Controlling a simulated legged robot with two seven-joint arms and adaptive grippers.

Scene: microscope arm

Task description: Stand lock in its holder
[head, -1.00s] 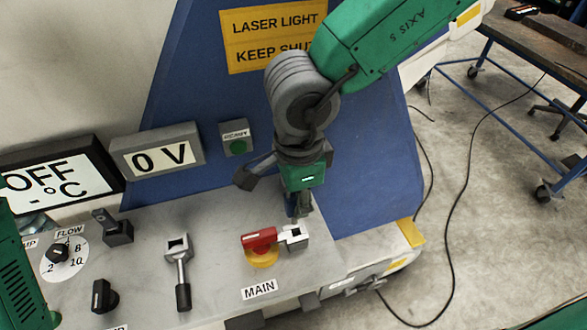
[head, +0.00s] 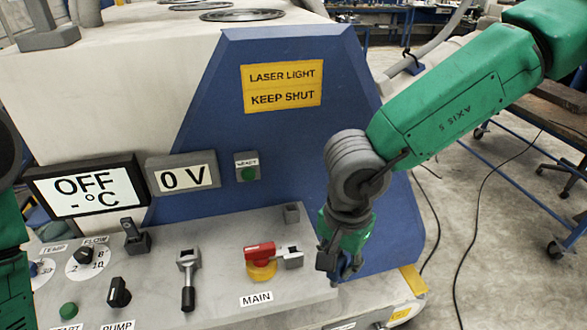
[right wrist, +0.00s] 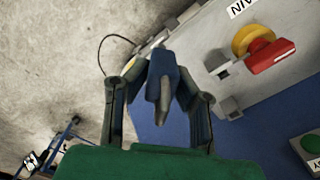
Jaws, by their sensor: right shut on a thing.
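My right gripper (head: 340,274) hangs over the right end of the grey panel, beside the blue housing. In the right wrist view its fingers (right wrist: 157,92) are closed on the lock (right wrist: 162,82), a blue block with a grey tapered pin. In the head view the lock is mostly hidden by the gripper. A small grey square socket (head: 291,213), apparently the holder, stands at the panel's back right. It also shows in the right wrist view (right wrist: 230,108), apart from the lock.
The red MAIN switch (head: 260,250) on its yellow base has a pale hasp (head: 289,257) beside it. A lever (head: 187,280), a PUMP knob (head: 119,293) and a grey upright piece (head: 137,237) stand to the left. The blue housing (head: 300,150) rises behind the panel.

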